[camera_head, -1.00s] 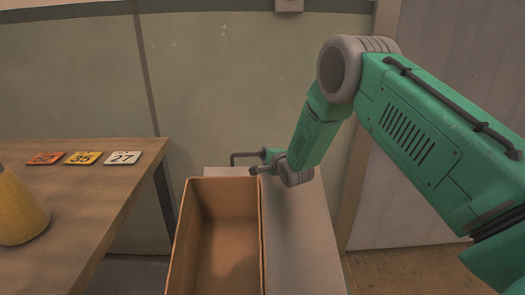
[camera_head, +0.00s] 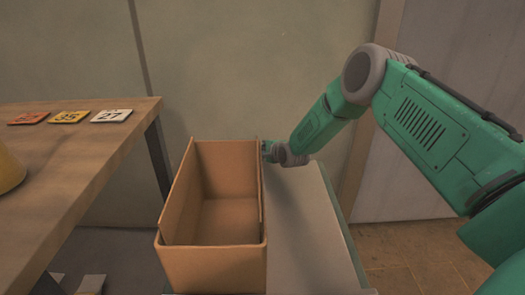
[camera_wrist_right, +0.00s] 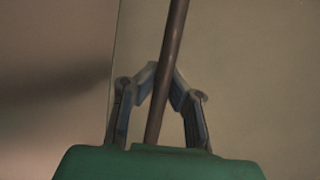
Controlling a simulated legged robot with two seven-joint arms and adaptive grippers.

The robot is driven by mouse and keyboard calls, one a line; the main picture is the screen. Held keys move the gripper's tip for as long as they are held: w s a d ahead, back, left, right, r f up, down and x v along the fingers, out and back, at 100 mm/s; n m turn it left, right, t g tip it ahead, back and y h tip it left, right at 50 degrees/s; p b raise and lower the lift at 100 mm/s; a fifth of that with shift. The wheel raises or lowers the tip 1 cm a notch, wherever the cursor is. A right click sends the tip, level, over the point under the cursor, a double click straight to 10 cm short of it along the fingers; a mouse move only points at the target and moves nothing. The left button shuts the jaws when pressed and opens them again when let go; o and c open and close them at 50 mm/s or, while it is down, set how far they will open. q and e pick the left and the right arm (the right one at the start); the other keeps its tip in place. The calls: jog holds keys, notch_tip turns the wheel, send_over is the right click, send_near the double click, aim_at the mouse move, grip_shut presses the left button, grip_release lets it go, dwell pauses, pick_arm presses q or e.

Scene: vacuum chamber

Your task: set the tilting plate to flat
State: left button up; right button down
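The tilting plate (camera_head: 305,230) is the pale flat surface beside and under the open brown box (camera_head: 210,268) in the head view; its exact angle is hard to judge. My right gripper (camera_head: 268,152) is at the far end of the plate, by the box's far right corner, partly hidden by the box. In the right wrist view, a dark rod (camera_wrist_right: 176,30) passes between the gripper's fingers (camera_wrist_right: 165,78), which close in on it from both sides. The rod is hidden in the head view now. My left gripper is not in view.
A wooden table (camera_head: 85,160) stands at the left, with an orange card (camera_head: 28,118), a yellow card (camera_head: 69,117) and a white card (camera_head: 111,116) on it. A yellow object (camera_head: 8,170) is cut off at the left edge. Floor (camera_head: 430,255) shows at the right.

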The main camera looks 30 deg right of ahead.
jog(key=c, duration=1.6)
grip_release()
jog(key=shift+s+f, duration=0.55)
jog(key=shift+f, duration=0.15)
jog(key=shift+o, duration=0.2)
jog(key=shift+r, duration=0.1)
jog(key=shift+w+r, duration=0.1)
jog(key=shift+r, duration=0.05)
jog(key=v, duration=1.1)
jog(key=shift+s+r, duration=0.3)
jog(key=shift+r, duration=0.1)
